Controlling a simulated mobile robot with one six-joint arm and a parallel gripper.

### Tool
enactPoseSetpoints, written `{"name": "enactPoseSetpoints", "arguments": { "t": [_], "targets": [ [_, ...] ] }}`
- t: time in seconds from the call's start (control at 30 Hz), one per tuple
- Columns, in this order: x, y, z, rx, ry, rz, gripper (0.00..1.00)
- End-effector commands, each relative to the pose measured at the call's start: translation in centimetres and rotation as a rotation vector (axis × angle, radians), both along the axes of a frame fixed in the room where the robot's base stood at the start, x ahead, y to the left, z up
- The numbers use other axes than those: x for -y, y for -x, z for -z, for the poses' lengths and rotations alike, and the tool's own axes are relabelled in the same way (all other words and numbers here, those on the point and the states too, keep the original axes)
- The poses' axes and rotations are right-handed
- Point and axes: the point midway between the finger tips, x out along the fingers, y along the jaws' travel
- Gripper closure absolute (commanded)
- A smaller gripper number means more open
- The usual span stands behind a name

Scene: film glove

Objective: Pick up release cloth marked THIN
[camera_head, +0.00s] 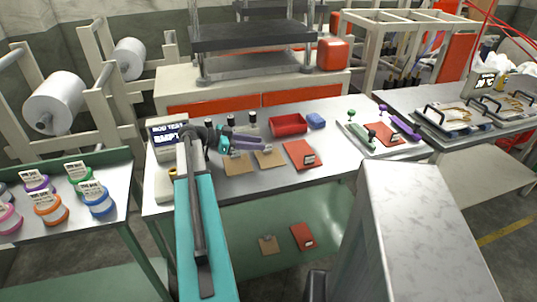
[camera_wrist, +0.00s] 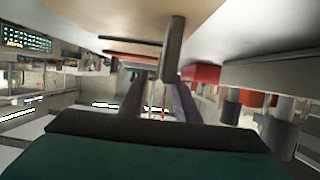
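No label on the sheets is readable, so I cannot tell which cloth is marked THIN. Two tan sheets, a left one (camera_head: 238,166) and a right one (camera_head: 270,159), lie flat on the metal table.
Small dark cylinders (camera_head: 252,121) stand close behind my gripper. A tray (camera_head: 361,144) with tools and a red piece is at right. The table front is bare.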

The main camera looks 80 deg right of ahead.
Motion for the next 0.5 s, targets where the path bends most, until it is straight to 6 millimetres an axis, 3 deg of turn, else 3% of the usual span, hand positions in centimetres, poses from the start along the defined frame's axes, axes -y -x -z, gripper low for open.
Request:
{"name": "enactPoseSetpoints", "arguments": {
  "t": [0.23, 0.5],
  "targets": [
    [0.9, 2.3, 0.8, 0.000, -0.001, 0.002, 0.71],
    [1.1, 2.5, 1.0, 0.000, 0.000, -0.001, 0.71]
  ]
}}
